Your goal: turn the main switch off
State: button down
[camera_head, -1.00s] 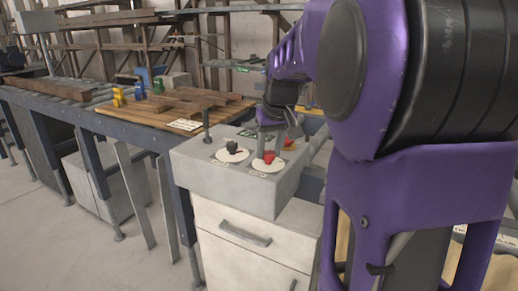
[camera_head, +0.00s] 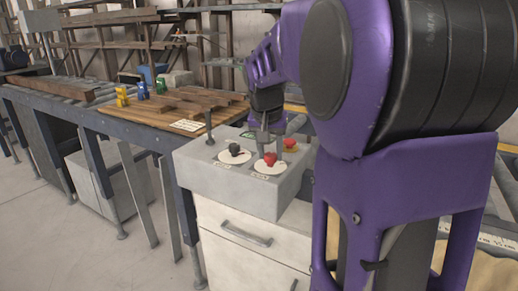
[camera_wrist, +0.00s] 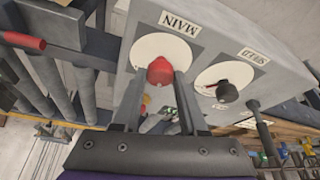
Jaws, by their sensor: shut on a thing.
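The main switch is a red knob (camera_head: 270,159) on a round white dial, on top of the grey control box (camera_head: 240,190). In the wrist view the red knob (camera_wrist: 160,71) sits beside a label reading MAIN (camera_wrist: 179,22), seen upside down. My gripper (camera_head: 270,146) comes down over the knob from behind. In the wrist view my gripper (camera_wrist: 159,82) has one finger on each side of the knob and is shut on it. I cannot read where the knob's pointer is.
A black knob (camera_head: 234,148) on its own white dial is just left of the red one. A thin dark post (camera_head: 209,127) stands at the box's back left corner. White drawers (camera_head: 245,240) are below.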

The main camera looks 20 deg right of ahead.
jog(key=m+g, duration=0.1)
jog(key=m, duration=0.2)
jog(key=m+g+h, duration=0.1)
jog(key=m, duration=0.2)
jog(key=shift+w+a+m+h+p, duration=0.15)
jog(key=shift+w+m+h+p, duration=0.05)
jog(key=shift+m+h+p, duration=0.15)
jog(key=m+g+p, duration=0.1)
jog(key=m, duration=0.2)
jog(key=shift+w+r, duration=0.1)
jog(key=shift+m+g+p, duration=0.5)
jog(key=shift+m+g, duration=0.1)
jog(key=shift+m, duration=0.65)
jog(key=shift+c, duration=2.3)
grip_release()
jog(key=p+v, duration=0.3)
jog(key=v, duration=1.4)
jog(key=shift+w, duration=0.15)
